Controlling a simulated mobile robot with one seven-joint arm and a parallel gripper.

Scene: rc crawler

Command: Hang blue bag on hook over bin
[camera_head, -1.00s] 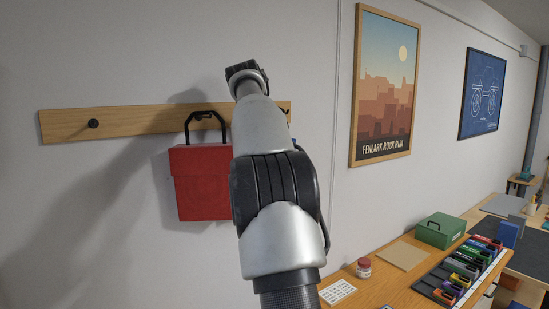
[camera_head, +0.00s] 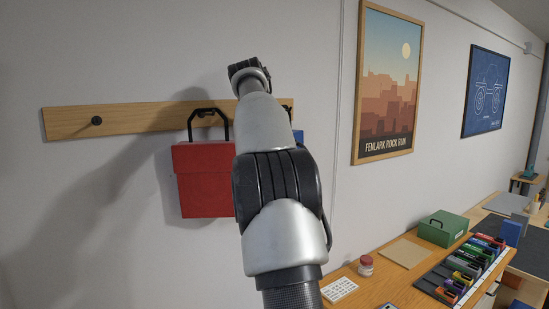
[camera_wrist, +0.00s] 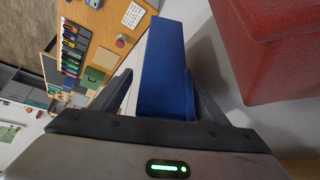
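The blue bag (camera_wrist: 164,65) fills the middle of the wrist view as a boxy blue shape. In the head view only a small blue part (camera_head: 298,136) shows to the right of my arm. My gripper (camera_wrist: 160,100) is right at the bag, with a dark finger to either side of it. The bag covers the space between the fingertips, so I cannot see whether they grip it. Its handle is hidden. The wooden hook rail (camera_head: 150,117) runs along the wall, and my arm covers its right part. The bin is not seen for certain.
A red bag (camera_head: 203,180) hangs from the rail left of my arm and shows close by in the wrist view (camera_wrist: 275,60). A bare hook (camera_head: 96,121) is at the left. A workbench with a green box (camera_head: 443,228) and a jar (camera_head: 365,265) stands lower right.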

